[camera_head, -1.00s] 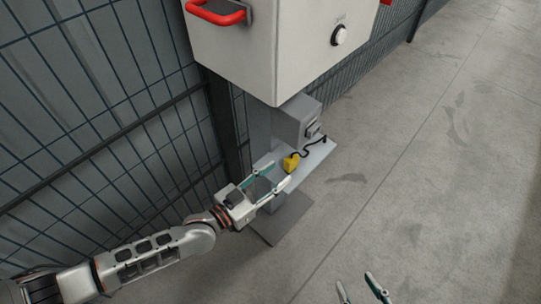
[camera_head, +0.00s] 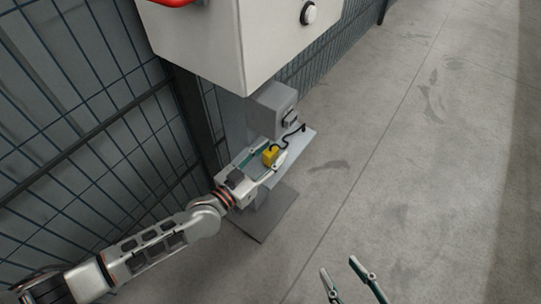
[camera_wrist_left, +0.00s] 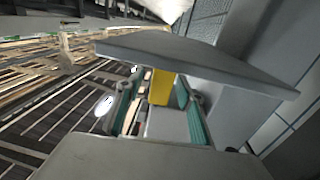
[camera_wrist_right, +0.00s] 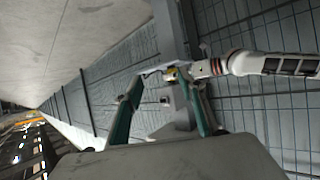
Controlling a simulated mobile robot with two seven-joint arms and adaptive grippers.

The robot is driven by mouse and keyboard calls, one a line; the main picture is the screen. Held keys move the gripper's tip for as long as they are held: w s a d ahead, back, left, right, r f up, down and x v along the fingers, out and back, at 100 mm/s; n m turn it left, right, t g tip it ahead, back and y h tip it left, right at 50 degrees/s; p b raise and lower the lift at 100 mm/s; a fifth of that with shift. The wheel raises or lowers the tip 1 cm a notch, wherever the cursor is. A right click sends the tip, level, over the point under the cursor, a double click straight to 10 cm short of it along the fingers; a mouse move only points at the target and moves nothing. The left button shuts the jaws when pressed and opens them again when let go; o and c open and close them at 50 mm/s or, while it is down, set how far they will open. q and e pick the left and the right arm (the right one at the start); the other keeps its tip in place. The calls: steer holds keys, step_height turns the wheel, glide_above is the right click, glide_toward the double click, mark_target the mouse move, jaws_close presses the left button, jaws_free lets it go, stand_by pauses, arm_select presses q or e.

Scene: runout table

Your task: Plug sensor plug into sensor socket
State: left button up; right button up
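The yellow sensor plug (camera_head: 270,155) lies on a light grey shelf (camera_head: 302,141), with a black cable running from it toward the socket side. My left gripper (camera_head: 270,157) is open, with its fingers reaching on either side of the plug. The left wrist view shows the plug (camera_wrist_left: 160,87) between the two green-padded fingers, with a gap on each side. The sensor socket (camera_head: 291,119) appears to be the dark-framed fitting on the grey box (camera_head: 270,102) behind the shelf. My right gripper (camera_head: 350,277) is open and empty, away from the shelf.
A large pale cabinet (camera_head: 220,45) with a red handle and a round knob overhangs the grey box. A mesh fence (camera_head: 70,120) stands behind and to the left. The concrete floor (camera_head: 420,170) at the right is clear.

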arm_select(q)
jaws_close()
steer(key=shift+r, duration=0.1)
